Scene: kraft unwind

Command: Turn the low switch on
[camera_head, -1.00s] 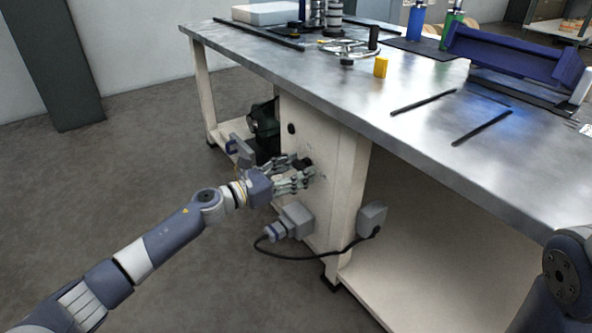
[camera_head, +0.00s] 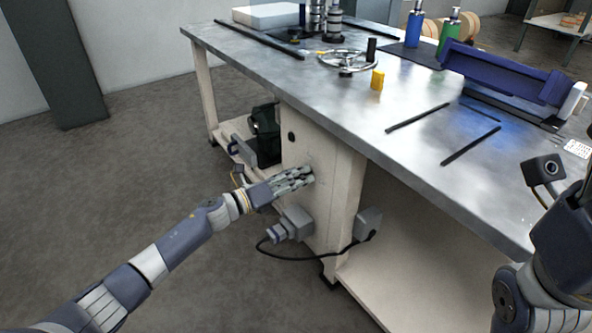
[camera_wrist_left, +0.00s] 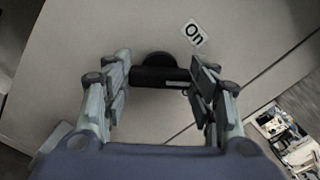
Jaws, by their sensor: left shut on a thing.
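The low switch (camera_wrist_left: 158,76) is a black rotary knob with a bar-shaped handle on the pale side panel (camera_head: 325,190) of the bench. A white "On" label (camera_wrist_left: 194,33) lies up and right of it in the left wrist view. My left gripper (camera_head: 308,175) is at the panel, shut on the switch handle. In the left wrist view its fingers (camera_wrist_left: 163,80) stand on both sides of the bar. In the head view the fingers hide the switch. My right arm shows at the right edge, but its gripper is out of frame.
A round black knob (camera_head: 291,136) sits higher on the panel. A grey plug connector (camera_head: 292,224) with a black cable is below my left gripper. A dark green machine part (camera_head: 265,125) stands behind the panel. The metal tabletop (camera_head: 420,165) overhangs above. Floor at left is clear.

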